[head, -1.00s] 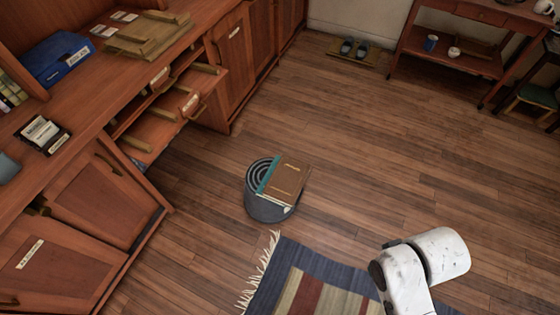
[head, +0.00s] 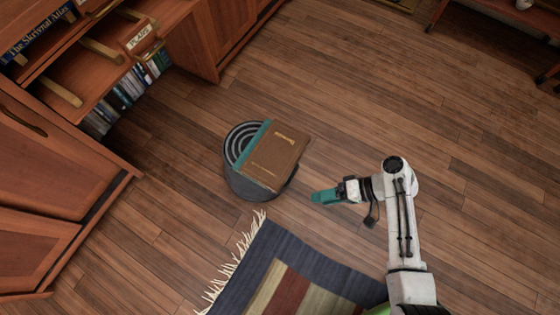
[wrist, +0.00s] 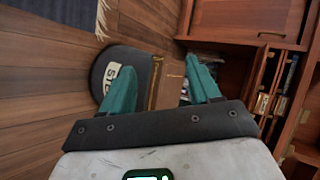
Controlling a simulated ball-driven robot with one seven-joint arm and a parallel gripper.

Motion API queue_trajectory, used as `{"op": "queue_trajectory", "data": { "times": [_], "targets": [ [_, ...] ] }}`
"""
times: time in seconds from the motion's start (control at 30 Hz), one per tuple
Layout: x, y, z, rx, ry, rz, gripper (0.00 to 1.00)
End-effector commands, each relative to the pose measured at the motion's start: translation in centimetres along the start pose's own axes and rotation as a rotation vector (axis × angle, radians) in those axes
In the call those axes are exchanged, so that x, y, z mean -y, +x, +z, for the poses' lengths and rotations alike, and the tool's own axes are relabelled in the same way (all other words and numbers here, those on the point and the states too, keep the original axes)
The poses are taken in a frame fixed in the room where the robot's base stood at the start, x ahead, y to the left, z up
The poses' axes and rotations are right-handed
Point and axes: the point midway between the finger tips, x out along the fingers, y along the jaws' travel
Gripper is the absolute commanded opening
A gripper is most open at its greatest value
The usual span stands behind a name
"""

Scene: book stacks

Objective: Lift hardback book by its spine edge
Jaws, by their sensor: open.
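The hardback book (head: 275,155) is brown with a teal spine edge on its left side in the head view. It lies flat on a round dark grey stool (head: 243,186) with ringed top and overhangs the stool at the right. My gripper (head: 318,198), with teal fingers, is to the right of the stool, apart from the book. In the wrist view my gripper (wrist: 160,72) is open and empty, and the book (wrist: 171,88) shows beyond and between the fingers. The stool (wrist: 113,58) shows behind the left finger, with a partly hidden white label.
A striped fringed rug (head: 285,275) lies in front of the stool. A wooden cabinet (head: 60,190) with open drawers (head: 110,62) and low shelved books (head: 128,88) stands at the left. The plank floor right of and behind the stool is clear.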

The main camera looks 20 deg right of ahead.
Motion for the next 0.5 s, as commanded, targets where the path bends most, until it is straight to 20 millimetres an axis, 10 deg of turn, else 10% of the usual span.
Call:
{"op": "queue_trajectory", "data": {
  "times": [0.2,0.5],
  "targets": [
    [-6.4,4.0,-3.6,-0.206,0.092,-0.283,0.62],
    [-9.7,4.2,-7.3,-0.426,0.159,-0.513,0.62]
  ]
}}
